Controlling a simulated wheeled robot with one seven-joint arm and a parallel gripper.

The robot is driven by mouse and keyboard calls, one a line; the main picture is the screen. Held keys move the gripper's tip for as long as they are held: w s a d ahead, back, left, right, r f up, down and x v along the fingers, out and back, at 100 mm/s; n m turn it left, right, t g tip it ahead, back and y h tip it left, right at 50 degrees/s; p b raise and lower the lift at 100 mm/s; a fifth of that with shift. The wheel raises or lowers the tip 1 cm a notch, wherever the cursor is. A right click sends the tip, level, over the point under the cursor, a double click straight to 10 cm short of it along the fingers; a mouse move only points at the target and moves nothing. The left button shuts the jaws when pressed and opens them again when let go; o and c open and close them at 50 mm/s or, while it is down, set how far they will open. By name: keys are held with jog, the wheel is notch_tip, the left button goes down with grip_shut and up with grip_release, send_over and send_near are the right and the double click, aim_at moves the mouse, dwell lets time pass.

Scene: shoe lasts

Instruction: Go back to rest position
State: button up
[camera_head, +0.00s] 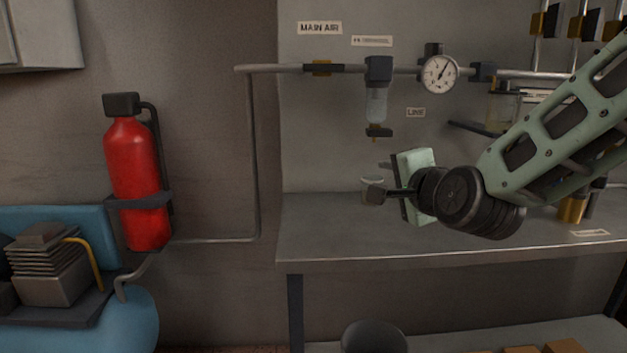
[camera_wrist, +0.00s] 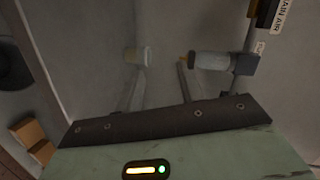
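My gripper (camera_head: 376,180) is at the end of my arm, which reaches in from the right in the head view. It is above the back part of the grey bench (camera_head: 340,236), in front of the panel. Its two fingers point left and are apart. In the wrist view my gripper (camera_wrist: 163,78) shows bare wall and bench surface between the fingers, and I see nothing held. A small pale cup (camera_wrist: 138,56) appears just beyond one finger. In the head view the cup (camera_head: 372,182) is partly covered by the fingers.
An air line with a filter bowl (camera_head: 376,104) and a gauge (camera_head: 439,74) runs along the panel above my gripper. A red extinguisher (camera_head: 137,180) and a blue compressor (camera_head: 120,318) stand left. A dark bin (camera_head: 374,338) is below the bench. The bench's left front is clear.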

jog(key=s+a+f+n+g, duration=0.3)
jog(key=s+f+n+g, duration=0.15)
jog(key=s, duration=0.25)
jog(key=s+a+f+n+g+y, duration=0.1)
jog(key=s+a+f+n+g, duration=0.1)
jog(key=s+f+n+g, duration=0.25)
jog(key=s+a+f+n+g, duration=0.2)
jog(key=s+a+f+n, duration=0.15)
jog(key=s+n, duration=0.4)
jog(key=s+d+f+n+g+h, duration=0.1)
jog(key=s+d+n+g+h, duration=0.15)
jog(key=s, duration=0.35)
jog(key=s+d+f+n+g+h, duration=0.1)
jog(key=s+d+f+n+g, duration=0.15)
jog(key=s, duration=0.35)
notch_tip(320, 180, up, 16)
jog(key=p, duration=1.4)
jog(key=shift+s+d+f+p, duration=0.2)
jog(key=shift+s+d+p, duration=0.15)
jog(key=shift+s, duration=0.1)
